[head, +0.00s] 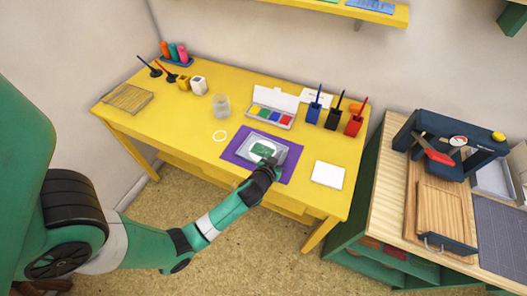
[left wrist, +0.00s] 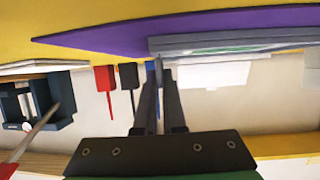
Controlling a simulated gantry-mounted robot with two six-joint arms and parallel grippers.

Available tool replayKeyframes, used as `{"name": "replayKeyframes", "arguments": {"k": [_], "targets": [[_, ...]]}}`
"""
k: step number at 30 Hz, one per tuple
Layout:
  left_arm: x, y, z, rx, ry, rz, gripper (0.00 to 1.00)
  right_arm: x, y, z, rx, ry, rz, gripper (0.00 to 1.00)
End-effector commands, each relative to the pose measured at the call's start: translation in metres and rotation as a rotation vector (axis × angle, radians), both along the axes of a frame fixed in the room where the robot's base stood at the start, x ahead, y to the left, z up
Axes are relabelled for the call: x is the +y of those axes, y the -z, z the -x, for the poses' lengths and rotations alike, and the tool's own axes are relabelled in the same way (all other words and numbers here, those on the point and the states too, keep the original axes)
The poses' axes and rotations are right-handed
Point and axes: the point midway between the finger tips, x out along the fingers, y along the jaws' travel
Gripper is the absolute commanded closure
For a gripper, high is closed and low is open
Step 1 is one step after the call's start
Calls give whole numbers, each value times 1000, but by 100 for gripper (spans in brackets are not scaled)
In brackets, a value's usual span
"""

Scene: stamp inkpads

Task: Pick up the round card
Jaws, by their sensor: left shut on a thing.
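The round card (head: 253,156) is white with a green patch and lies over a grey tray (head: 242,160) on the purple mat (head: 290,168) in the head view. My left gripper (head: 268,163) is at its near right edge, shut on it. In the left wrist view the fingers (left wrist: 158,75) are nearly together and their tips meet the edge of the grey tray area (left wrist: 230,42); the card itself is hard to make out there. I cannot tell whether the card is lifted clear. My right gripper is not in view.
A white square (head: 328,175) lies right of the mat. Behind stand a paint box (head: 272,118), a glass jar (head: 221,106) and blue, black and red holders (head: 354,125). A white ring (head: 220,136) lies left of the mat.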

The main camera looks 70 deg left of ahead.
Motion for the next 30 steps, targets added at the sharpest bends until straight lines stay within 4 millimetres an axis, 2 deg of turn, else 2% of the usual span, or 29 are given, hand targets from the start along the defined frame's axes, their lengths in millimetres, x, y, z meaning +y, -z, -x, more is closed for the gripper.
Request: {"name": "replayKeyframes", "arguments": {"k": [15,20,26,30], "targets": [[0,0,0,0,0,0,100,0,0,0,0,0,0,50],[0,-7,0,-1,0,1,100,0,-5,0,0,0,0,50],[0,-39,0,-3,0,-1,100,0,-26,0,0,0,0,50],[-8,-76,29,-2,-2,0,100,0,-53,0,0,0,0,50]]}}
